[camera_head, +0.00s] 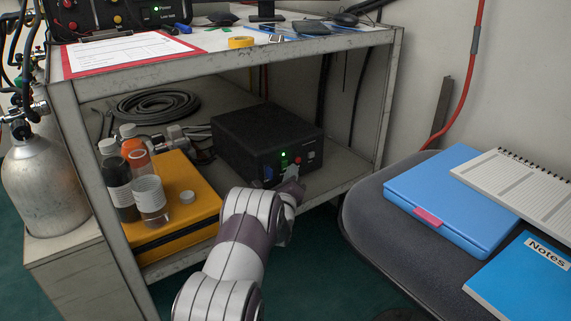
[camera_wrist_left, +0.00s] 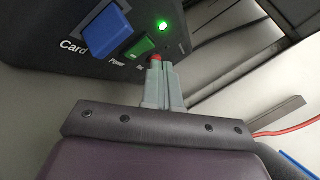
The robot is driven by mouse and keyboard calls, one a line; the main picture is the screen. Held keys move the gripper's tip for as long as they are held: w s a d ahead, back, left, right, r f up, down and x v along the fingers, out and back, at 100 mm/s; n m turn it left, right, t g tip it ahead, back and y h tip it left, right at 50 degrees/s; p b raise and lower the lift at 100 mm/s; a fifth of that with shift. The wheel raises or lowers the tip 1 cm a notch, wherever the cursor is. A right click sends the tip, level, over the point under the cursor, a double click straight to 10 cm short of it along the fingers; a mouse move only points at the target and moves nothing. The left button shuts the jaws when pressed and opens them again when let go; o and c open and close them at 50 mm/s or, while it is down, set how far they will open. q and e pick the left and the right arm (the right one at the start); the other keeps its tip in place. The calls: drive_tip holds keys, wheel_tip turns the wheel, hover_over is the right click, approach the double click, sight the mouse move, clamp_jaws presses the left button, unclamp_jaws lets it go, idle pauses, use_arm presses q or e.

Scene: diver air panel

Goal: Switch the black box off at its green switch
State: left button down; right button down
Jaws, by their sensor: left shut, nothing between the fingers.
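The black box (camera_head: 262,132) sits on the cart's lower shelf, its front panel facing me. Its green light (camera_wrist_left: 163,24) is lit and also shows in the head view (camera_head: 282,154). The green switch (camera_wrist_left: 140,46), labelled Power, is beside a blue card (camera_wrist_left: 106,32) in the wrist view. A red button (camera_wrist_left: 157,57) lies just right of the switch and is partly hidden by my fingertips. My left gripper (camera_wrist_left: 157,65) is shut and empty, its tips at the red button; I cannot tell if they touch. In the head view it (camera_head: 291,172) covers part of the panel. My right gripper is out of view.
A yellow case (camera_head: 180,222) with bottles (camera_head: 118,188) on it stands left of the box. The cart's upper shelf (camera_head: 215,60) is above it. A dark seat (camera_head: 365,215) with a blue folder (camera_head: 445,195) is at right. A gas cylinder (camera_head: 45,190) stands far left.

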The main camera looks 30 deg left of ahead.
use_arm(q)
drive_tip(key=shift+a, duration=0.15)
drive_tip(key=shift+w+a, duration=0.15)
drive_tip(key=shift+a, duration=0.1)
drive_tip(key=shift+w+a+r, duration=0.1)
drive_tip(key=shift+a, duration=0.15)
idle(0.5)
drive_tip(key=shift+d, duration=0.15)
drive_tip(key=shift+s+d, duration=0.25)
drive_tip(key=shift+d, duration=0.25)
drive_tip(key=d, duration=0.1)
drive_tip(key=s+d, duration=0.1)
drive_tip(key=d, duration=0.1)
drive_tip(key=s+d+p, duration=0.1)
drive_tip(key=shift+d+f, duration=0.35)
drive_tip(key=shift+f, duration=0.05)
idle(0.6)
